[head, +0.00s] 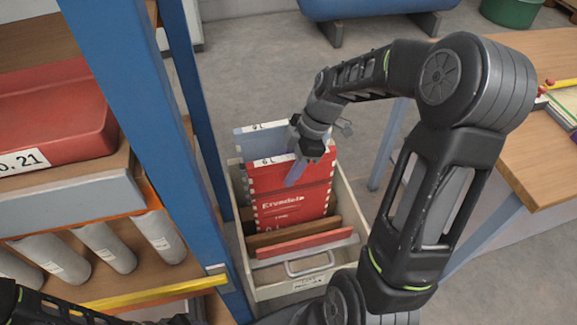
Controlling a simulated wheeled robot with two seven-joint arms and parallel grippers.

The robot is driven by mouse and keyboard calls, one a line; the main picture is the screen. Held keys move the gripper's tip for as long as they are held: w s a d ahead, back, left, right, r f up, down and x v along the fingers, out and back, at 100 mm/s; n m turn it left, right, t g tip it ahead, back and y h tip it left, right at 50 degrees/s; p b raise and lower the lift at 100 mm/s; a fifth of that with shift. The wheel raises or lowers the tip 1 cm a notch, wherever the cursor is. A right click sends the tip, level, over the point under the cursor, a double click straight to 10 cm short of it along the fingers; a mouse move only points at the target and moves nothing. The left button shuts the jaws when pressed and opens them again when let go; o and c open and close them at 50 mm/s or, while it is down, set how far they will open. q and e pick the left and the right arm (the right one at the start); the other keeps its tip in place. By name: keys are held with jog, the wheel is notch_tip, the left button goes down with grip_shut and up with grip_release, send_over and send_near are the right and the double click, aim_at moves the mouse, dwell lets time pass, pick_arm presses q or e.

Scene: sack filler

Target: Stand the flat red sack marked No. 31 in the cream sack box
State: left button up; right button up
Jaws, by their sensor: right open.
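A flat red sack (290,205) with white lettering stands upright in the cream sack box (349,205), in front of a blue-grey sack (262,142). I cannot read a No. 31 on it. My right gripper (314,152) is open at the red sack's top edge; one finger shows in front of its face, the other to the right. I cannot tell whether the fingers touch it. The sack's lower part is hidden behind a brown board and a lower red piece (305,243) at the box front. Of my left arm only links show at bottom left.
A blue rack post (150,130) stands close left of the box. The rack holds a red tray (45,125) marked 21 and several grey rolls (108,247). A wooden table (545,150) is at right. Grey floor behind the box is clear up to a blue tank (370,8).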

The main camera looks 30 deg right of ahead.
jog(key=shift+r, duration=0.1)
jog(key=v, duration=0.7)
jog(key=shift+s+d+r, duration=0.1)
jog(key=shift+d+r, duration=0.05)
jog(key=shift+r, duration=0.1)
dwell(0.4)
